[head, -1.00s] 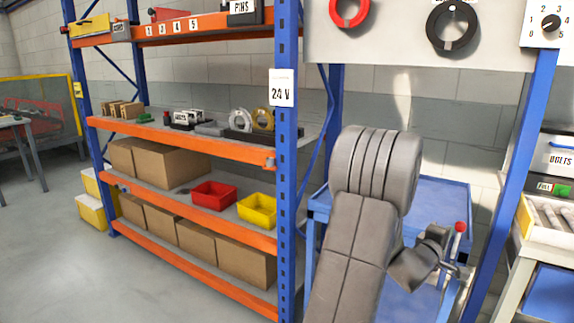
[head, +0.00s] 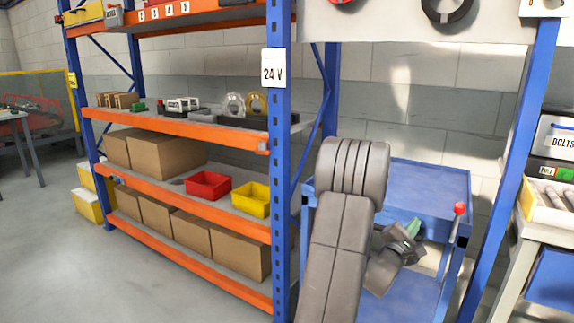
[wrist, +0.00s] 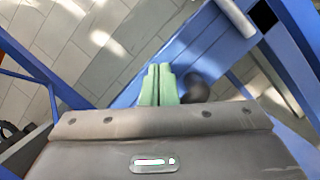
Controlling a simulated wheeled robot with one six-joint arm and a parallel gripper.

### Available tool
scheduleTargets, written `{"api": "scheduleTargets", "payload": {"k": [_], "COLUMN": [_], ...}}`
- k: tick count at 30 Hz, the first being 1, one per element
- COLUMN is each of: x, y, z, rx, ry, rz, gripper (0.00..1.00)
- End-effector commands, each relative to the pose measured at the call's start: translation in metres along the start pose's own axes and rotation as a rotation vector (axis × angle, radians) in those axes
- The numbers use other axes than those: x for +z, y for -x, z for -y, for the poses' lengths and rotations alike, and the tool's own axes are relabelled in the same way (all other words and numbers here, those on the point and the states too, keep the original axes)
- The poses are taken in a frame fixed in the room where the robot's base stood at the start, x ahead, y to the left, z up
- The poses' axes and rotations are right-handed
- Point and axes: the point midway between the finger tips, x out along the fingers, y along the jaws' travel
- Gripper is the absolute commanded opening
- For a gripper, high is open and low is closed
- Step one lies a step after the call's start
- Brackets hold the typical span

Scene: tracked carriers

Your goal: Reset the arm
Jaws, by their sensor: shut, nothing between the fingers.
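My gripper (wrist: 158,84) shows in the wrist view as two green fingers side by side, shut with nothing between them. In the head view my gripper (head: 413,228) is a small green tip on the dark wrist, right of my grey arm. It is in front of the blue cart (head: 430,180), clear of the shelf; whether it touches the cart I cannot tell. My arm is folded, with its rounded joint up and the wrist hanging to the right.
A blue and orange shelf rack stands to the left, with a red bin (head: 208,185), a yellow bin (head: 251,200) and several cardboard boxes. A red-knobbed lever (head: 459,209) is close right of my gripper. A blue post (head: 507,160) stands farther right. The floor at left is clear.

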Motion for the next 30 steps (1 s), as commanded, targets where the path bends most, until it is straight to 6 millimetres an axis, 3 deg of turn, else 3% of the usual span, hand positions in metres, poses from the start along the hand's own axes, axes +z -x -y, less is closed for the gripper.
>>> {"api": "scheduleTargets", "payload": {"k": [2,9,16,21,30], "x": [-0.006,-0.004,-0.004,-0.003,-0.003], "y": [0.002,0.051,0.086,0.098,0.1], "z": [0.004,0.002,0.003,0.003,0.004], "rx": [0.025,0.024,0.023,0.024,0.023], "ry": [0.081,0.075,0.072,0.072,0.071], "rz": [-0.001,-0.004,-0.002,-0.001,0.0], "gripper": [0.0,0.0,0.0,0.0,0.0]}}
